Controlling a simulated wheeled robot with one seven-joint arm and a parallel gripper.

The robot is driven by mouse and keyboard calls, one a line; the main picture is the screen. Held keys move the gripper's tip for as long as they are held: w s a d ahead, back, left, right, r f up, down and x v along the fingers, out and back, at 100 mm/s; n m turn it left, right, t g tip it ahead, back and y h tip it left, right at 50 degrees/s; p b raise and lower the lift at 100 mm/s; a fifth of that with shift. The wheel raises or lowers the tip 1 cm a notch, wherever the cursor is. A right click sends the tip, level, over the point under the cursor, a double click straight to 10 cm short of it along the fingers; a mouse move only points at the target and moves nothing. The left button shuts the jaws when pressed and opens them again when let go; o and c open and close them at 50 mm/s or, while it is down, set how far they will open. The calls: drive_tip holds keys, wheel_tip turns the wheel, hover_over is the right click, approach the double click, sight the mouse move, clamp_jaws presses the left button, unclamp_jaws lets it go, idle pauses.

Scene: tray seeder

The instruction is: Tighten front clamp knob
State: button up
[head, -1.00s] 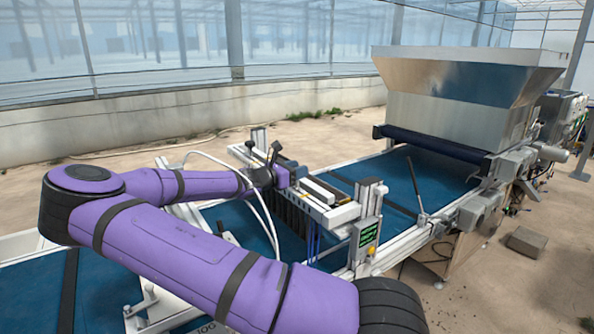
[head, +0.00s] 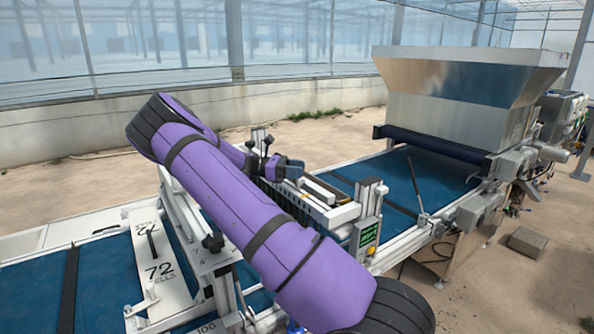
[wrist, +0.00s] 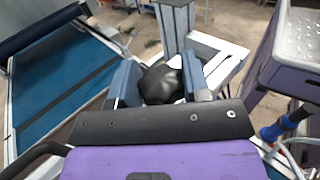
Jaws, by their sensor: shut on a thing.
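A black clamp knob (wrist: 158,86) sits between the two blue fingers of my gripper (wrist: 160,76) in the wrist view. The fingers are shut on it from both sides. The knob's lower part is hidden behind the dark edge of my wrist. In the head view my gripper (head: 294,170) is at the seeder head (head: 325,205), the toothed bar across the conveyor. The held knob cannot be made out there. I cannot tell how tight it is.
The blue conveyor belt (head: 385,180) runs under a metal hopper (head: 455,95) at the right. A green-lit control box (head: 367,236) stands beside the seeder head. A white plate marked 72 cells (head: 140,240) lies at the left. Another black knob (head: 213,242) is on the frame.

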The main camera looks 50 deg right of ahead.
drive_tip(key=m+g+y, duration=0.1)
drive_tip(key=m+y, duration=0.2)
drive_tip(key=y, duration=0.2)
drive_tip(key=m+g+y, duration=0.2)
drive_tip(key=m+y, duration=0.1)
drive_tip(key=y, duration=0.1)
drive_tip(key=shift+m+y, duration=0.4)
drive_tip(key=shift+y, duration=0.3)
drive_tip(key=o, duration=0.9)
